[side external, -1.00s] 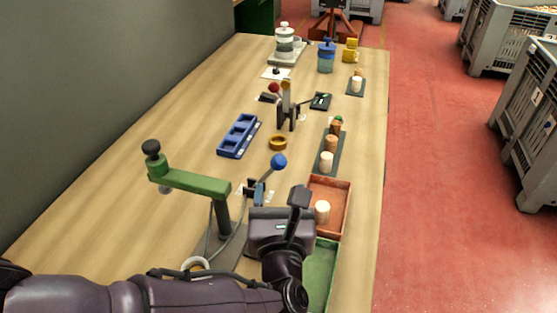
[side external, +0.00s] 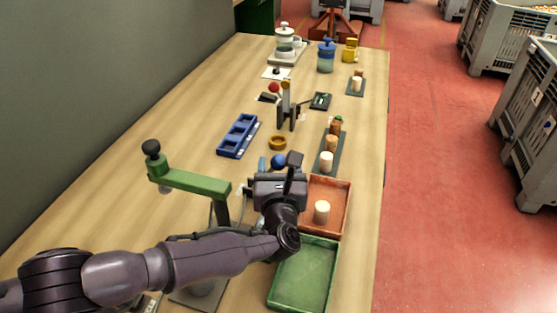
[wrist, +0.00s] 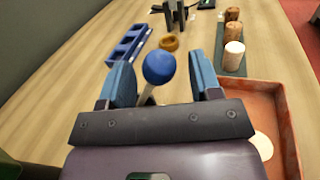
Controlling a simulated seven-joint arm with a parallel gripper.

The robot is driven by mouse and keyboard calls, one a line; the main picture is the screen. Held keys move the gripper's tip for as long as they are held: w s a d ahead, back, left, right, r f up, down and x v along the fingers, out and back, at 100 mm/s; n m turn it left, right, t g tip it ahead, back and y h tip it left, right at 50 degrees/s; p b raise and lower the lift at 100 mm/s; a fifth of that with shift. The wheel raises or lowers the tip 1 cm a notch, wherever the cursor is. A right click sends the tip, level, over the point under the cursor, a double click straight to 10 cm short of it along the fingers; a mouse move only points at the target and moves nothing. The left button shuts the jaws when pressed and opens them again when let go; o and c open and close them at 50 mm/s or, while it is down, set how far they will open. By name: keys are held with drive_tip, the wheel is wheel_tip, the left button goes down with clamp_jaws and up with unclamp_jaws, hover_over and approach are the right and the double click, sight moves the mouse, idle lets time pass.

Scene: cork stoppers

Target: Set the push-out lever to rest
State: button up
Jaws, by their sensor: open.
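A lever with a blue ball knob (side external: 278,160) stands beside the green swing arm; most of its rod is hidden behind my gripper in the side view. In the wrist view the blue knob (wrist: 158,67) shows between the two blue-padded fingers, with a grey rod below it. My gripper (wrist: 160,76) is open, with visible room on both sides of the knob. I cannot tell whether either finger touches it. Farther back, a dark upright fixture (side external: 287,112) has a red ball knob (side external: 274,87) next to it.
The green swing arm (side external: 190,181) stands left of my gripper. A red tray (side external: 340,210) holding a pale stopper and an empty green tray (side external: 305,275) lie to the right. A blue slotted block (side external: 238,135), a yellow ring (side external: 278,143) and a stopper strip (side external: 330,170) lie beyond.

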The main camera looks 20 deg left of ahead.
drive_tip(key=shift+x, duration=0.85)
drive_tip(key=shift+a, duration=0.1)
drive_tip(key=shift+c, duration=0.2)
clamp_jaws()
